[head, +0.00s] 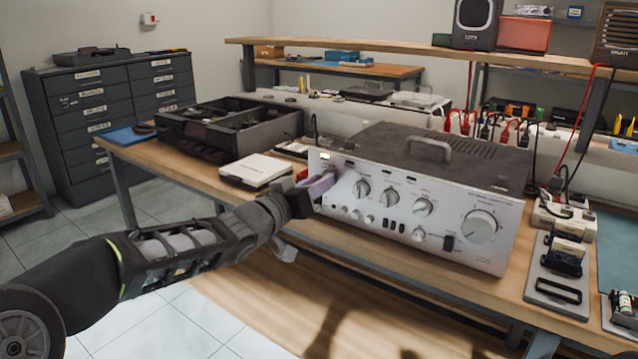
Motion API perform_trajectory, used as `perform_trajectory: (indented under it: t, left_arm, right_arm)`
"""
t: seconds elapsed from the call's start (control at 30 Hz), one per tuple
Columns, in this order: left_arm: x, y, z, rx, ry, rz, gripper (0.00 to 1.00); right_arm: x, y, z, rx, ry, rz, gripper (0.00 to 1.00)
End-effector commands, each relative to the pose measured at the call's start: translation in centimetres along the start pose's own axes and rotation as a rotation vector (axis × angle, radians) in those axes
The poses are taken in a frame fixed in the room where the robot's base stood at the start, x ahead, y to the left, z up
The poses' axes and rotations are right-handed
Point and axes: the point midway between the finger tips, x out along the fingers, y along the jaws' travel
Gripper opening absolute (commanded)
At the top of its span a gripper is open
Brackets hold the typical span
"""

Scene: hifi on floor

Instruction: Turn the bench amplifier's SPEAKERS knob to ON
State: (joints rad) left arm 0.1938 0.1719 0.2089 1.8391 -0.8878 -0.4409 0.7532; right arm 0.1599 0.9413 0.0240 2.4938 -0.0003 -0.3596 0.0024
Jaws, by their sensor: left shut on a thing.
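The bench amplifier (412,205) stands on the wooden bench, its silver front panel facing me. My left gripper (318,187) is at the left end of this panel, its pale purple fingers shut on a knob there. The gripper hides that knob, so its pointer does not show; its place at the row's left end fits the SPEAKERS knob, but the lettering is too small to read. To its right are several other knobs, among them a mid-sized one (362,189) and a large dial (480,227). My right gripper is not in view.
A small white box (256,170) lies on the bench (175,160) left of the amplifier. A black open chassis (230,126) stands behind it. A grey tray (545,290) with parts lies to the right. The floor before the bench is clear.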

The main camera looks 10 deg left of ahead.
Motion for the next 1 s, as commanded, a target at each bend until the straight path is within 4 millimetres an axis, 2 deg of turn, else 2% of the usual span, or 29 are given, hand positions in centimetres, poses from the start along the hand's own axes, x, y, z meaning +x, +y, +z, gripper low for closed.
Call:
perform_trajectory:
  t: [0.03,0.27,0.67,1.0]
  left_arm:
    - [-0.01,-0.01,0.00,0.000,0.000,0.000,0.18]
    - [-0.01,-0.01,0.01,0.000,0.000,0.000,0.00]
    - [-0.01,-0.02,0.04,0.016,0.000,0.000,0.00]
    - [0.00,0.03,0.12,0.156,-0.001,0.000,0.00]
  right_arm:
    - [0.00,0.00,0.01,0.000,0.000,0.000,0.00]
    - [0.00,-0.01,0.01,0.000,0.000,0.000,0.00]
    - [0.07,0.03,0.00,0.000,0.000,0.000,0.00]
    - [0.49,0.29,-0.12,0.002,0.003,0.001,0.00]
